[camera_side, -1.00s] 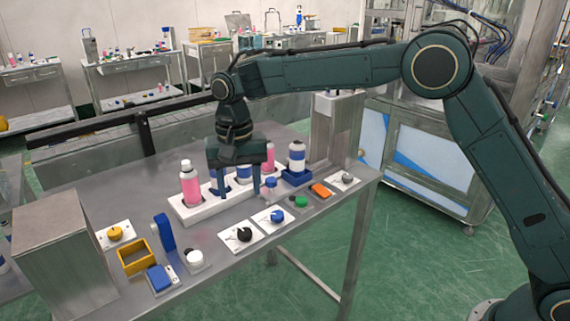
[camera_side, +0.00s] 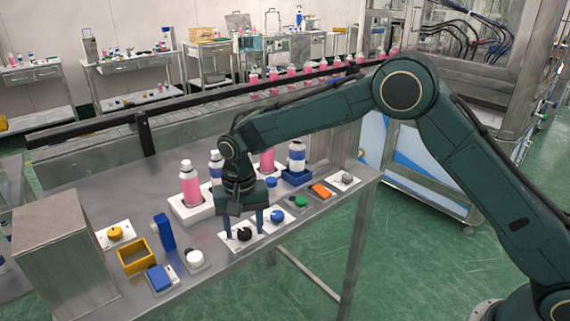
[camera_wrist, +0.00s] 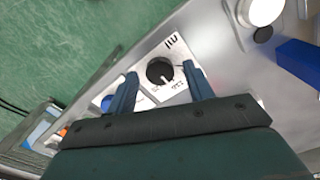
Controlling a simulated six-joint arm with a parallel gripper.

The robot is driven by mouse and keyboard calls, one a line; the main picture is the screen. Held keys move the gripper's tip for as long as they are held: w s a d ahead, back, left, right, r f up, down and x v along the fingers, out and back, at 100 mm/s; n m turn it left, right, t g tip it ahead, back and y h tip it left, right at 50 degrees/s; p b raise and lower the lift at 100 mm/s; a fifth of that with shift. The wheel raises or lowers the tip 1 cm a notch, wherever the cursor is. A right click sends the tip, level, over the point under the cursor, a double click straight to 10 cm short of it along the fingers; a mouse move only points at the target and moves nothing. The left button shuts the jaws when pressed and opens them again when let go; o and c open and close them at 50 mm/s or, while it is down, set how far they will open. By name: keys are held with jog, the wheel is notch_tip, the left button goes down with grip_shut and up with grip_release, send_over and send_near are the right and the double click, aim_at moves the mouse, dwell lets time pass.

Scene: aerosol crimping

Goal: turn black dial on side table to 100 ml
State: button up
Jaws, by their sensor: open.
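The black dial (camera_side: 244,234) sits on a white marked plate (camera_side: 233,249) near the front edge of the metal side table (camera_side: 200,284). In the wrist view the black dial (camera_wrist: 160,71) shows a light pointer line, with printing on the plate around it too small to read. My gripper (camera_side: 245,236) points down over the dial, its two blue fingers apart on either side of it. In the wrist view the fingers of my gripper (camera_wrist: 162,80) also flank the dial, with a gap on each side. Whether they reach dial height is unclear.
A blue dial (camera_side: 276,216) on its own plate is close on the right. Behind stands a white rack (camera_side: 192,215) with pink bottles (camera_side: 190,184). A white round knob (camera_side: 195,258), a blue upright block (camera_side: 165,232) and a yellow open box (camera_side: 137,260) are on the left.

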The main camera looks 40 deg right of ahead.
jog(key=c, duration=1)
jog(key=shift+n, duration=0.5)
jog(key=n, duration=0.9)
jog(key=shift+r, duration=0.1)
jog(key=shift+a, duration=0.1)
jog(key=o, duration=1)
